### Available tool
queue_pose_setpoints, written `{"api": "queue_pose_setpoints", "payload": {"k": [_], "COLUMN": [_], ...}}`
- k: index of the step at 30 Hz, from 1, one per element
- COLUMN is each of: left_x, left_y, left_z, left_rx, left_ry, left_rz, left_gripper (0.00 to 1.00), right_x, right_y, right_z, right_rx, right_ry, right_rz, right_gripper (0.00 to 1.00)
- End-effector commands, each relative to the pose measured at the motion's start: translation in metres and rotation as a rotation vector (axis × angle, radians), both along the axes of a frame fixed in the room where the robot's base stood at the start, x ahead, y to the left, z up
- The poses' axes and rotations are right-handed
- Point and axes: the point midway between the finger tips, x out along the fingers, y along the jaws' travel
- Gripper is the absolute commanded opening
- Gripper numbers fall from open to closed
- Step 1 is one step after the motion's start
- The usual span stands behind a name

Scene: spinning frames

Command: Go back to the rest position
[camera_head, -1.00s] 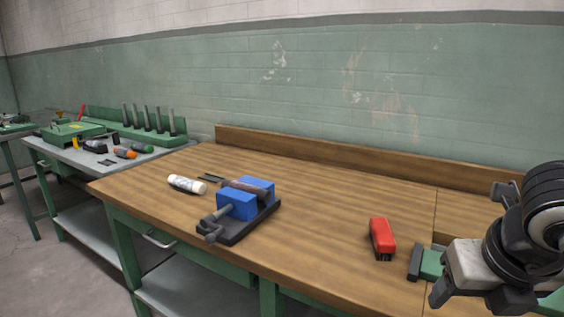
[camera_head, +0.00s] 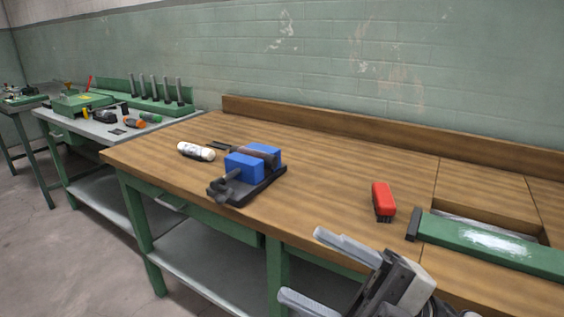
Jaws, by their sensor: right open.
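My right gripper (camera_head: 314,268) is at the bottom of the head view, in front of the workbench's front edge. Its two grey fingers point left and are spread apart, with nothing between them. My left gripper is not in view. The wooden workbench (camera_head: 320,185) fills the middle. A blue vise (camera_head: 243,167) on a dark base sits on it, with a dark bar-like object in its jaws. A red brush (camera_head: 383,200) with dark bristles stands to the right, apart from the gripper.
A white bottle (camera_head: 196,151) lies left of the vise. A long green block (camera_head: 490,245) lies at the right beside a recess in the bench top. A grey side table (camera_head: 90,128) with tools and a green rack of upright rods stands at the left.

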Motion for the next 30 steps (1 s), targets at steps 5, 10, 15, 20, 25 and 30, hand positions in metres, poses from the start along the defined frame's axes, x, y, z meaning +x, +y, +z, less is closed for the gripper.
{"api": "queue_pose_setpoints", "payload": {"k": [5, 10, 15, 20, 25, 30], "left_x": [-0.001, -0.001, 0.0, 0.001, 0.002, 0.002], "left_y": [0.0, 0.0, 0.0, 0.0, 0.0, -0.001], "left_z": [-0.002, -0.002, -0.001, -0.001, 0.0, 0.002], "left_rx": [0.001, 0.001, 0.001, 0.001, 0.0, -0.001], "left_ry": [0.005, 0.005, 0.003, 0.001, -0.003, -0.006], "left_rz": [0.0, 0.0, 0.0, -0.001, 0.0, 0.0], "left_gripper": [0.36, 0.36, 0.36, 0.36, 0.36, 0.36], "right_x": [0.062, 0.044, -0.004, -0.034, -0.039, -0.039], "right_y": [-0.063, -0.096, -0.103, -0.101, -0.1, -0.1], "right_z": [-0.097, -0.217, -0.299, -0.331, -0.336, -0.335], "right_rx": [0.315, 0.337, 0.284, 0.247, 0.239, 0.24], "right_ry": [0.627, 1.112, 1.46, 1.617, 1.645, 1.642], "right_rz": [-0.48, -0.756, -0.882, -0.915, -0.919, -0.92], "right_gripper": [0.62, 0.62, 0.62, 0.62, 0.62, 0.62]}}
